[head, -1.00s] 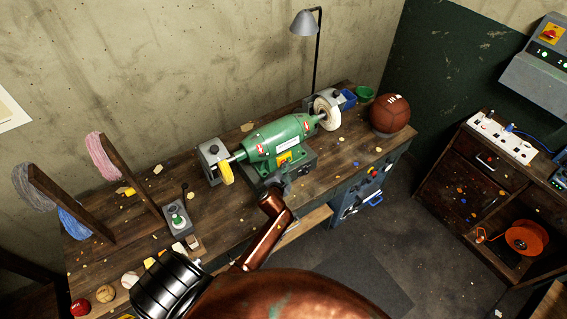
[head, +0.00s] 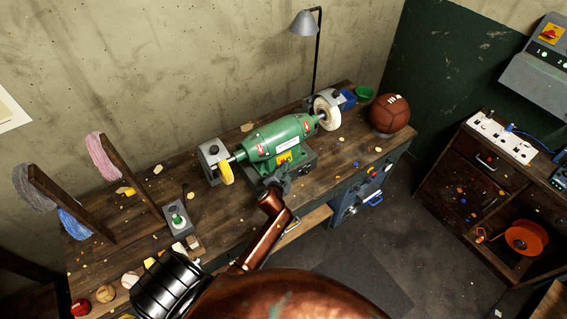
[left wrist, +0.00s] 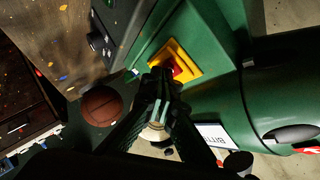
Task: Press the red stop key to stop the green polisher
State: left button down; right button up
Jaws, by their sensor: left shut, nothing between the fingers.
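The green polisher (head: 278,138) stands on the wooden bench, with a yellow buff at its left end and a white one at its right. On its front is a yellow plate (head: 284,158) with a red key, small in the head view. My left gripper (head: 279,181) is shut and empty, just in front of the polisher's base. In the left wrist view, the shut fingertips (left wrist: 164,76) are over the yellow plate (left wrist: 190,58), beside the red stop key (left wrist: 178,70) and partly covering it. I cannot tell if they touch it. My right gripper is not in view.
A brown leather ball (head: 388,114) rests at the bench's right end. A grey box with a green button (head: 178,219) stands on the left part of the bench (head: 235,215). A lamp (head: 304,24) rises behind. Crumbs lie scattered about.

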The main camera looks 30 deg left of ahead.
pick_arm(q)
jog(key=shift+s+d+r, duration=0.15)
jog(key=shift+s+d, duration=0.15)
jog(key=shift+d, duration=0.3)
jog(key=d, duration=0.1)
jog(key=s+d, duration=0.1)
jog(key=d, duration=0.1)
jog(key=d+r+p, duration=0.1)
jog(key=shift+s+d, duration=0.3)
jog(key=shift+s, duration=0.1)
jog(key=shift+a, duration=0.1)
dwell(0.6)
